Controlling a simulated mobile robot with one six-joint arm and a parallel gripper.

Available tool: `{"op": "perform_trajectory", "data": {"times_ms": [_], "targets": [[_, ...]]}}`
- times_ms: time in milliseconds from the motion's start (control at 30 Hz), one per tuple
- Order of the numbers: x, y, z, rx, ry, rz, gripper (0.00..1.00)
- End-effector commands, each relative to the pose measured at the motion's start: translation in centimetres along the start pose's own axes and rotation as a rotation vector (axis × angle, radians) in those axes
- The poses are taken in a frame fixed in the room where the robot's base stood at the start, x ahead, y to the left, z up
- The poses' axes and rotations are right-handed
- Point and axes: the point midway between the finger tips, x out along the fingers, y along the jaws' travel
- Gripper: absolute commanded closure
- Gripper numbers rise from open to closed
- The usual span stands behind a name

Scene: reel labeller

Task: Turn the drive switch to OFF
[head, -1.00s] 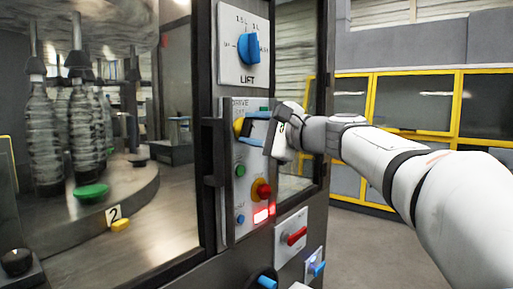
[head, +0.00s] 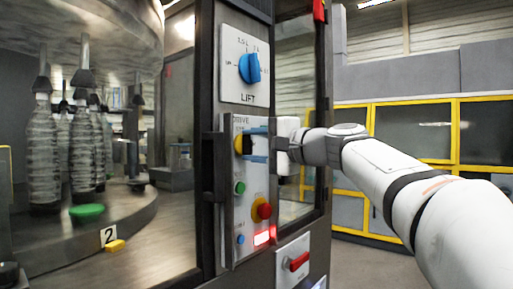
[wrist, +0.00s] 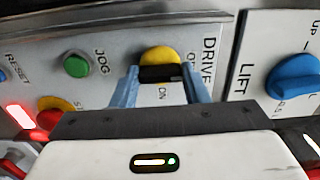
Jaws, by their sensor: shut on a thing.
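The drive switch (wrist: 160,54) is a round yellow knob with a black bar handle, on the grey panel under the DRIVE label. My gripper (head: 257,145) is at the switch from the right in the head view. In the wrist view its two blue fingers (wrist: 160,88) stand at either end of the black handle, shut on it. The handle lies level in the wrist view, in line with a label starting with O beside DRIVE. That label is partly hidden by a finger. The ON label (wrist: 162,92) lies to the handle's side, below it in that picture.
The green JOG button (head: 239,188), a red knob on yellow (head: 263,209) and a lit red lamp (head: 262,237) are lower on the panel. The blue LIFT knob (head: 250,68) is above. A dark door handle (head: 211,165) stands close on the left.

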Motion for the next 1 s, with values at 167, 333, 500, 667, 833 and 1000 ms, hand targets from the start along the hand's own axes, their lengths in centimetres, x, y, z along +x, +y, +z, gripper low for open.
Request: {"op": "perform_trajectory", "data": {"times_ms": [167, 333, 500, 667, 833, 1000], "targets": [[0.0, 0.0, 0.1, -0.001, -0.003, 0.001, 0.82], [0.0, 0.0, 0.1, -0.001, -0.002, 0.001, 0.48], [0.0, 0.0, 0.0, 0.0, -0.001, 0.0, 0.37], [0.0, 0.0, 0.0, 0.0, 0.0, 0.0, 0.37], [-1.2, -0.1, 0.0, -0.001, 0.002, 0.0, 0.37], [-4.1, -0.1, 0.0, 0.0, 0.004, -0.001, 0.37]]}}
